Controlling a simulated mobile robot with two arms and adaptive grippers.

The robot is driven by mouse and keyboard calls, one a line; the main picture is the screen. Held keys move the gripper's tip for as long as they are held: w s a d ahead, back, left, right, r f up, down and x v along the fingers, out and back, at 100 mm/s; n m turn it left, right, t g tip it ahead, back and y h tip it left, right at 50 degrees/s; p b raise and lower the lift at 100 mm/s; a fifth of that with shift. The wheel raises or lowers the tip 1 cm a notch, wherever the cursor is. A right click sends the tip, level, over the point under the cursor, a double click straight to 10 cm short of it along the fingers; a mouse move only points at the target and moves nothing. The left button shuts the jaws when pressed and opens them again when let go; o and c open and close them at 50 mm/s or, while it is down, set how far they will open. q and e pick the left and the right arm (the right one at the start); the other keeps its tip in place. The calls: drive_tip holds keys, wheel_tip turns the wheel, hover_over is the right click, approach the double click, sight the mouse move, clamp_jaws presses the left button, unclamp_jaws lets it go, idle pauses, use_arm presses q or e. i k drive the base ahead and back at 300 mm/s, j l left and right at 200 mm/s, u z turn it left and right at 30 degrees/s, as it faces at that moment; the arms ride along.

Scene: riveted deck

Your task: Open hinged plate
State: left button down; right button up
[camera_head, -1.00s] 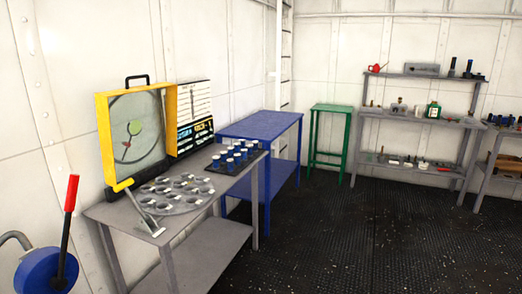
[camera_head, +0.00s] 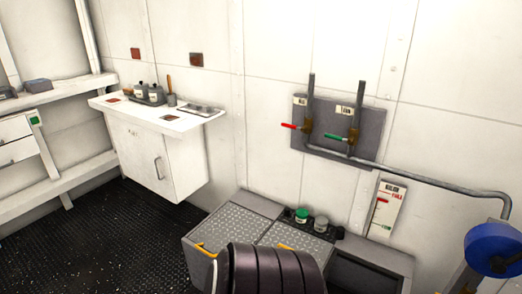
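A low grey box stands against the wall in the lower middle of the head view. Two textured tread plates lie flat on it, a left plate (camera_head: 234,229) and a right plate (camera_head: 294,245). A yellow handle (camera_head: 206,250) shows at the left plate's front edge, and another yellow strip (camera_head: 285,248) lies by the right plate. A black ribbed object hides part of the box's front and of the right plate. I cannot tell which plate is hinged. Neither gripper is in view.
The black ribbed object (camera_head: 275,270) is close in front. A dark recess (camera_head: 365,280) opens right of the plates. Green-lidded and grey-lidded jars (camera_head: 302,215) stand behind. A valve panel (camera_head: 340,130), pipe and blue wheel (camera_head: 497,248) are right. A white cabinet (camera_head: 158,160) stands left; dark floor (camera_head: 100,240) is clear.

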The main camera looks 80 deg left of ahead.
sight(233, 222)
drive_tip(key=u, duration=3.3)
